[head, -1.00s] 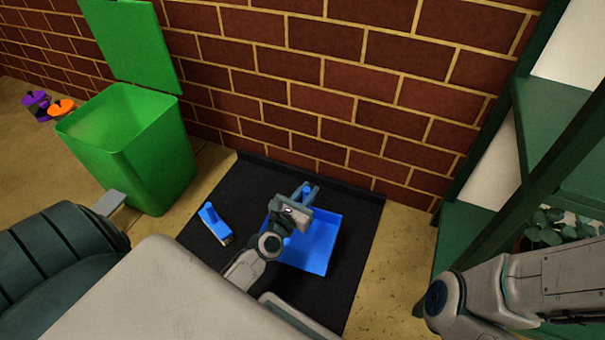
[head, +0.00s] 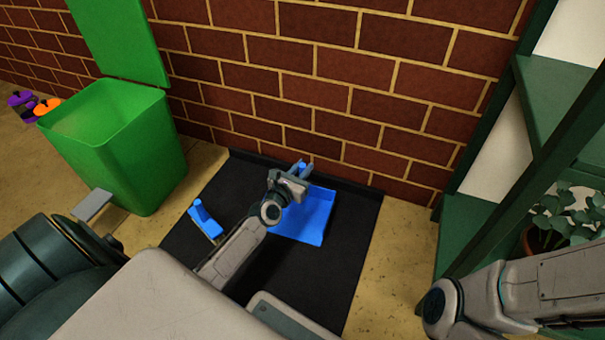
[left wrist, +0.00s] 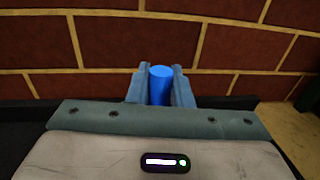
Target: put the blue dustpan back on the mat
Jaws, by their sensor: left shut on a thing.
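The blue dustpan (head: 311,218) is over the right half of the black mat (head: 345,255), by the brick wall. I cannot tell whether its pan touches the mat. My left gripper (head: 299,170) is above it and shut on its handle. In the left wrist view the round blue handle (left wrist: 160,88) stands upright between the two fingers of the left gripper (left wrist: 160,82). The left gripper and forearm hide part of the pan. My right arm shows at the lower right in the head view, but its gripper is out of view.
A blue brush (head: 204,218) is on the mat's left side. A green bin (head: 120,150) with a raised lid stands left of the mat. Green shelving (head: 480,235) with a potted plant (head: 560,220) is at the right. Purple and orange items (head: 35,105) lie far left.

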